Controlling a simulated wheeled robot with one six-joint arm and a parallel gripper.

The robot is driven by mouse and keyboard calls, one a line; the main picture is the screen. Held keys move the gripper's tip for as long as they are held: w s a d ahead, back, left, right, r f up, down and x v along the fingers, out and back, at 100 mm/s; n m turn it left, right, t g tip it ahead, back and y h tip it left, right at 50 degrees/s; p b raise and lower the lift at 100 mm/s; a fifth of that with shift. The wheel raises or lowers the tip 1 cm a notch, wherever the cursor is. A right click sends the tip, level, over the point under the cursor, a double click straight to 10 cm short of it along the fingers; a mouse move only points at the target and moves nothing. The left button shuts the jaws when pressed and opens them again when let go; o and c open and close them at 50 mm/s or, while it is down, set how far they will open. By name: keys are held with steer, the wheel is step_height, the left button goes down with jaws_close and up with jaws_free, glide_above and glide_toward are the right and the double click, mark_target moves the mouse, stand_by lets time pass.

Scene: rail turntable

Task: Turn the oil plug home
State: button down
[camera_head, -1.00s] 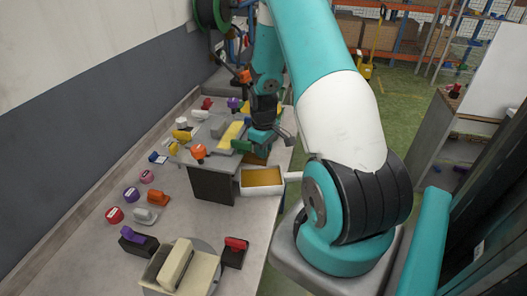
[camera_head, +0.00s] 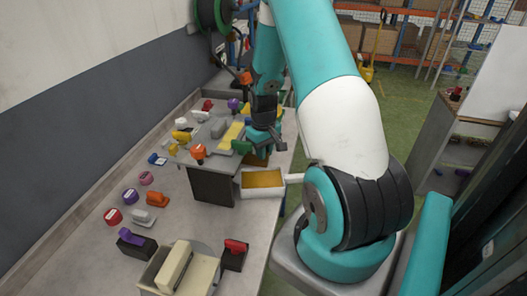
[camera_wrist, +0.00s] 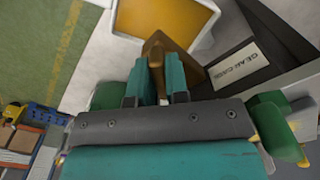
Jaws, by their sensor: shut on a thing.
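My gripper (camera_wrist: 156,78) is shut on a brown, brass-like plug (camera_wrist: 166,52), the oil plug, its narrow grip standing between the two teal fingers in the wrist view. The plug sits beside the dark gear case (camera_wrist: 262,75), whose label reads "GEAR CASE". The wrist view does not show how deep the plug is seated. In the head view my gripper (camera_head: 264,142) is at the right side of the gear case (camera_head: 212,187); the plug is mostly hidden behind the fingers there.
A white tray of amber oil (camera_head: 243,190) stands at the case's front right and shows in the wrist view (camera_wrist: 212,22). Several coloured knobs and handles stand along the left of the bench (camera_head: 190,230). An orange knob (camera_head: 198,151) sits on the case. Green floor lies to the right.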

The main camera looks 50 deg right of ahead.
steer(key=c, duration=1.1)
jaws_free()
steer(key=shift+r, duration=0.1)
step_height(320, 180, up, 17)
steer(key=b, duration=0.4)
steer(key=shift+r, duration=0.1)
